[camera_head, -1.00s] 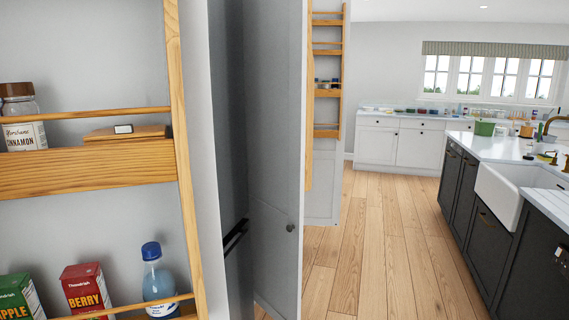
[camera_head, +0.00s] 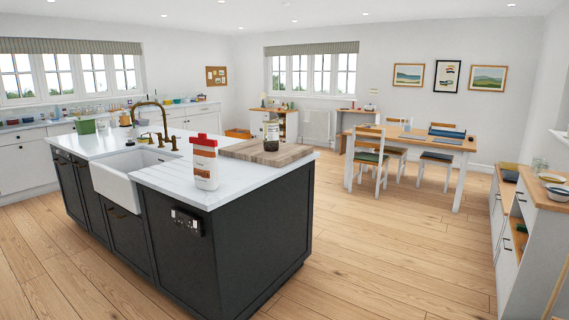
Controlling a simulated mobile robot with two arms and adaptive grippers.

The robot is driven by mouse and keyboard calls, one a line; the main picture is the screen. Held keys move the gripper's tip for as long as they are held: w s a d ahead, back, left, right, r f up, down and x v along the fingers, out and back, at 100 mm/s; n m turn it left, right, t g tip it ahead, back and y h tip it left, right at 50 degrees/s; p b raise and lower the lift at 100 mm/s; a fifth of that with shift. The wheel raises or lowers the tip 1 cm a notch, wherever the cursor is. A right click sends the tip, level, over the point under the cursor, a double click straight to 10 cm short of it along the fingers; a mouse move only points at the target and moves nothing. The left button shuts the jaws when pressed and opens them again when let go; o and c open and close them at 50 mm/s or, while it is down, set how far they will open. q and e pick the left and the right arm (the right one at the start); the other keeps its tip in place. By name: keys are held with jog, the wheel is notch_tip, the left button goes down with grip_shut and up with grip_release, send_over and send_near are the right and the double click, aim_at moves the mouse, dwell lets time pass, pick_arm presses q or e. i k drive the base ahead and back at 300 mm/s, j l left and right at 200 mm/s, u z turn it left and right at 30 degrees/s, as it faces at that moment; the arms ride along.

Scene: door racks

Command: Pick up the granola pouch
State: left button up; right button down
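A white package with a red top and an orange-brown lower label (camera_head: 204,162) stands upright near the front edge of the island's white worktop (camera_head: 165,185). Its print is too small to read, so I cannot tell whether it is the granola pouch. I see no other thing that I can make out as a pouch. Neither of my grippers shows in the head view.
A table (camera_head: 412,141) with chairs stands at the back right. A shelf unit (camera_head: 510,225) is at right. The floor (camera_head: 380,255) between is clear.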

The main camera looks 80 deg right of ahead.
aim_at(204, 161)
jog(key=z, duration=2.1)
jog(key=i, duration=0.3)
